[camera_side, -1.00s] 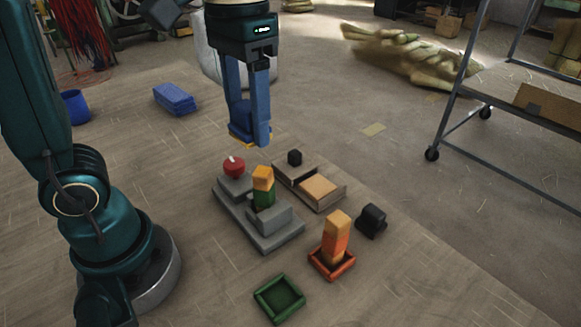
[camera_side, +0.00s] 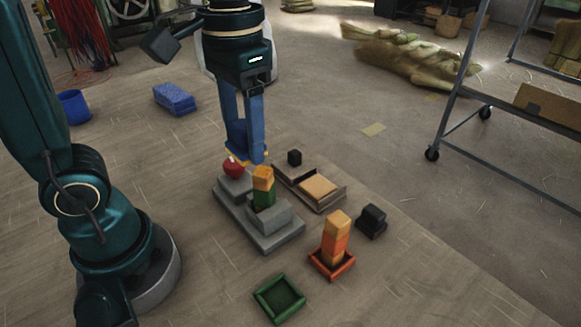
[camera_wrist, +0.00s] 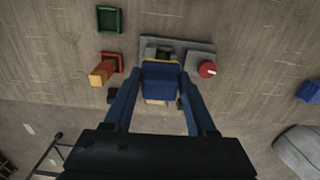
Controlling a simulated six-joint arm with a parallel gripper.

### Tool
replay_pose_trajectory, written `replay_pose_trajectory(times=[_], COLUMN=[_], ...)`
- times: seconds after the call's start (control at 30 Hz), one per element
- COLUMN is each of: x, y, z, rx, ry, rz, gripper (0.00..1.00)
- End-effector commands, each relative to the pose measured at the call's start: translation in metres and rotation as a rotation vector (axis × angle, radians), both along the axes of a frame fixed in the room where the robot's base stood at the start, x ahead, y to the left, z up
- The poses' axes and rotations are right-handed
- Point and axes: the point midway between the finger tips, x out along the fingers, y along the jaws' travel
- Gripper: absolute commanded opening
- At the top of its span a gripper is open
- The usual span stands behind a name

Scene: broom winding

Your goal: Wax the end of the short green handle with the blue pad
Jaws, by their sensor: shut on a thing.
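My gripper (camera_side: 246,146) is shut on the blue pad (camera_wrist: 160,78), which has a thin yellow edge. The pad also shows between the fingers in the side view (camera_side: 237,133). The short green handle (camera_side: 264,199) stands upright in a grey stepped block (camera_side: 262,233), its orange-yellow end (camera_side: 263,177) facing up. In the side view the pad hangs behind and slightly left of that end, apart from it. In the wrist view the pad hides most or all of the handle.
A red knob (camera_side: 233,166) sits on the grey block, close to the pad. An orange handle (camera_side: 337,234) stands in an orange tray (camera_side: 346,268). A green tray (camera_side: 279,299) is empty. A shallow tray (camera_side: 328,206) holds a tan block (camera_side: 319,187). A black block (camera_side: 371,219) stands right.

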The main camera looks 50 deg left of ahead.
Motion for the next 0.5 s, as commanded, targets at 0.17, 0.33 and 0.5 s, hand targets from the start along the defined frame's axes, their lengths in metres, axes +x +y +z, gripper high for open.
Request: replay_pose_trajectory(times=[0.17,0.33,0.5], x=[0.000,0.000,-0.001], y=[0.000,0.000,0.000], z=[-0.017,-0.032,-0.052], rx=[0.000,0.000,0.000], ry=[0.003,0.003,0.006], rz=[0.000,0.000,0.000], gripper=[0.00,0.00,0.00])
